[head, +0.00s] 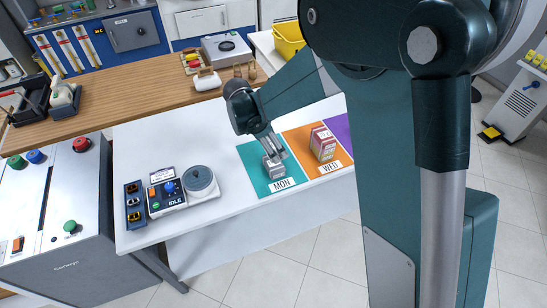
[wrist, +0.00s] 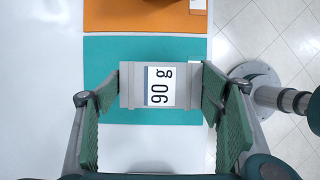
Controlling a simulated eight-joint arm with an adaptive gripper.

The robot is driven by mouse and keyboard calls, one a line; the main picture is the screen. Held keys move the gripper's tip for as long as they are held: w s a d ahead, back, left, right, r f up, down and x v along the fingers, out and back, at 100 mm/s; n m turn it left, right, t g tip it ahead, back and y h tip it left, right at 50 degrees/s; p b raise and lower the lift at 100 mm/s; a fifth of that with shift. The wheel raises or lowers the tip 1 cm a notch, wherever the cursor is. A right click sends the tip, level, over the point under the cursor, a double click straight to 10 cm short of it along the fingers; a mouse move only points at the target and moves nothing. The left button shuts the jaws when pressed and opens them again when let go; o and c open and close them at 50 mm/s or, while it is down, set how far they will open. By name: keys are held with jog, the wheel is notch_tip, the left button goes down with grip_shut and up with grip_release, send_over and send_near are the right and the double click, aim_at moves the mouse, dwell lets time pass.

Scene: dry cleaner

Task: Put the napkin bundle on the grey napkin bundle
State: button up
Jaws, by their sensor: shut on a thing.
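A grey napkin bundle (wrist: 132,85) with a white "90 g" label is between the two green finger pads of my gripper (wrist: 161,88) in the wrist view. In the head view my gripper (head: 270,153) is low over the teal MON mat, its fingers around the grey bundle (head: 274,170). The fingers are shut on it. I cannot tell whether it touches the mat or whether anything lies beneath it. A red and pale bundle or stack (head: 323,144) stands on the orange WED mat to the right.
The teal mat (head: 254,153), orange mat (head: 297,137) and a purple mat (head: 339,128) lie side by side on the white table. A scale (head: 199,181) and an IDLE control box (head: 166,192) stand left. My arm hides the table's right part.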

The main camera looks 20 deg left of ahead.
jog(key=shift+f, duration=1.3)
jog(key=shift+f, duration=1.85)
jog(key=shift+f+b, duration=0.15)
jog(key=shift+b, duration=0.25)
jog(key=o, duration=0.9)
jog(key=shift+r, duration=0.2)
jog(key=p+v, duration=0.1)
jog(key=v, duration=1.1)
jog(key=shift+d, duration=0.1)
